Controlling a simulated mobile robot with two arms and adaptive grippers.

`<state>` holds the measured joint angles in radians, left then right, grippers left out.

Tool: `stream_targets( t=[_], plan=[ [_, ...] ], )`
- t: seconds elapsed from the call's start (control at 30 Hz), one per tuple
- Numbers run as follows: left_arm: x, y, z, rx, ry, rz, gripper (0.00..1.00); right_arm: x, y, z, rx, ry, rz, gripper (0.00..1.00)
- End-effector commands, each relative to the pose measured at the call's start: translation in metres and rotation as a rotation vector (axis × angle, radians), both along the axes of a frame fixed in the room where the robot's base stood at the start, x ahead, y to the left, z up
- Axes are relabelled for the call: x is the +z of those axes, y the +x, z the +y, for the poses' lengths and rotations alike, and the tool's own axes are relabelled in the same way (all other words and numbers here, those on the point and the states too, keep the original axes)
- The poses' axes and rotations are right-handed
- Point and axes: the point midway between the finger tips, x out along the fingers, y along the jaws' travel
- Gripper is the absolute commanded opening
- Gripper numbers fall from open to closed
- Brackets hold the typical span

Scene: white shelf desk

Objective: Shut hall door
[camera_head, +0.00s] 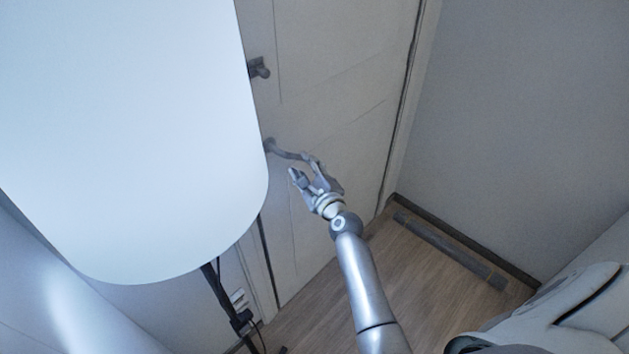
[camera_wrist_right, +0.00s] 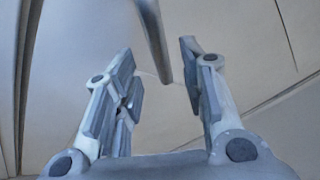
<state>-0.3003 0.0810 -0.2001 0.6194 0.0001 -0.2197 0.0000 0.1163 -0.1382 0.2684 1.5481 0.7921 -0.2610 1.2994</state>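The pale hall door (camera_head: 345,60) fills the upper middle of the head view. A dark line runs down its right edge; its left edge is partly hidden by a lampshade. I cannot tell whether it is fully shut. A grey lever handle (camera_head: 290,154) sticks out on its left side, with a small lock fitting (camera_head: 259,68) above. My right gripper (camera_head: 306,168) is open beside the handle's free end. In the right wrist view the handle (camera_wrist_right: 154,38) lies ahead, between the lines of the parted fingers (camera_wrist_right: 158,58), with no clear contact. My left gripper is out of view.
A large white lampshade (camera_head: 125,130) blocks the left of the head view, its dark stand (camera_head: 222,294) close by the door's left side.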

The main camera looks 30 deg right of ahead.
Motion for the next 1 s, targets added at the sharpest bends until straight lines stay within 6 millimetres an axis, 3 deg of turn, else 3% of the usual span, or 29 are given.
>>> stream_targets(
  t=[0.2, 0.4, 1.0],
  plan=[
    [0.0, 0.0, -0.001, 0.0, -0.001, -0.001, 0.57, 0.003, -0.04, 0.002, -0.002, 0.0, 0.001, 0.38],
    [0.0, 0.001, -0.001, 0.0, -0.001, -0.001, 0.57, 0.006, -0.06, 0.003, 0.0, 0.0, 0.0, 0.38],
    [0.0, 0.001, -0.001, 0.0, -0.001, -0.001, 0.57, 0.006, -0.064, 0.004, 0.001, -0.002, 0.001, 0.38]
  ],
)
